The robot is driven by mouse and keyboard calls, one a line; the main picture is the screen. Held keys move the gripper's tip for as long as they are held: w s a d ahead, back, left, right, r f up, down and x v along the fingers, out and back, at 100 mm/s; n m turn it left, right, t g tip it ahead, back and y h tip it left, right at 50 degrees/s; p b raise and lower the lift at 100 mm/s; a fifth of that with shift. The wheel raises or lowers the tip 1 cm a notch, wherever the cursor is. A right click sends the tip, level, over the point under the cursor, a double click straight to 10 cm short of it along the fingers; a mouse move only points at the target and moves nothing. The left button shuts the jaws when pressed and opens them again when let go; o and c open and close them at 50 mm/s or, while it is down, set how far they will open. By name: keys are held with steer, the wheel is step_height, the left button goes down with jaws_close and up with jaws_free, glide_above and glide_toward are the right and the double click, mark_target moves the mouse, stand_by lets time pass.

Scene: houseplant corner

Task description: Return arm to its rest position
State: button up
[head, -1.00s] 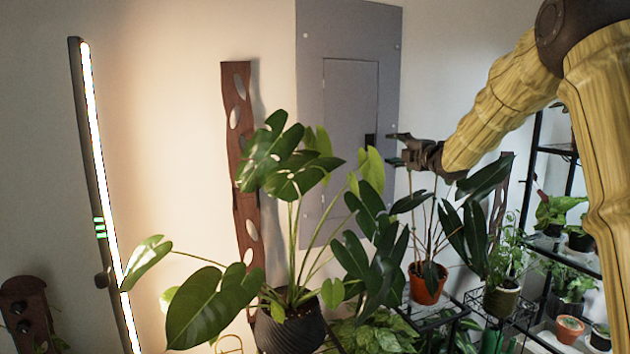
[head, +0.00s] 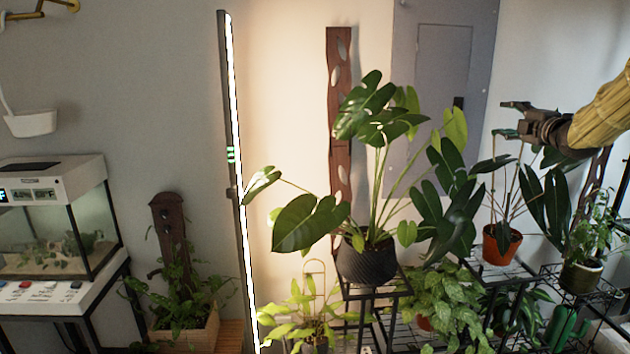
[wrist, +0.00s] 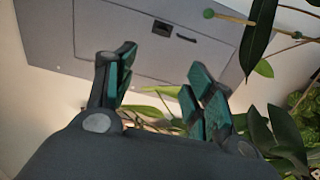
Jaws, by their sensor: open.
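My gripper (head: 508,119) is at the right of the head view, at the end of my yellow arm, and points left. Its fingers are apart, and nothing shows between them. In the wrist view the two green-padded fingers (wrist: 160,90) stand well apart. The grey wall panel (head: 435,90) shows behind and to the left of my gripper, and it also fills the upper wrist view (wrist: 110,40). The leaves of the plant in the orange pot (head: 500,244) are just below my gripper in the head view. I cannot tell if they touch it.
A large monstera in a dark pot (head: 366,258) stands left of my gripper on a black stand. Several potted plants fill the shelves below. A lit vertical lamp (head: 235,180) and a glass terrarium (head: 70,225) stand farther left. The upper wall between them is clear.

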steer(key=a+f+m+g, duration=0.2)
steer(key=a+f, duration=0.2)
steer(key=f, duration=0.8)
steer(key=a+f+m+g, duration=0.1)
steer(key=a+f+m, duration=0.25)
steer(key=f, duration=0.85)
steer(key=s+a+f+m+g, duration=0.25)
steer(key=s+f, duration=0.25)
steer(key=f, duration=0.5)
steer(key=s+a+f+m+g, duration=0.1)
steer(key=s+a+f, duration=0.3)
steer(key=f, duration=0.6)
steer(key=s+a+f+m+g, duration=0.1)
steer(key=s+a+f+m, duration=0.15)
steer(key=s+f, duration=0.45)
steer(key=s+a+f+m+g+h, duration=0.15)
steer(key=s+a+f, duration=0.25)
steer(key=s+f, duration=0.6)
steer(key=s+a+f+m+g+y, duration=0.1)
steer(key=s+a+f+m+g, duration=0.2)
steer(key=s+f, duration=0.65)
steer(key=s+a+f+m+g, duration=0.2)
steer(key=s+a+f+g, duration=0.1)
steer(key=s, duration=1.1)
steer(key=s+a+f+m+g+h, duration=0.1)
steer(key=s+a+f+g, duration=0.2)
steer(key=s, duration=1)
steer(key=shift+s+a+f+m, duration=0.2)
steer(key=shift+s+f+m, duration=0.2)
steer(key=shift+f, duration=0.1)
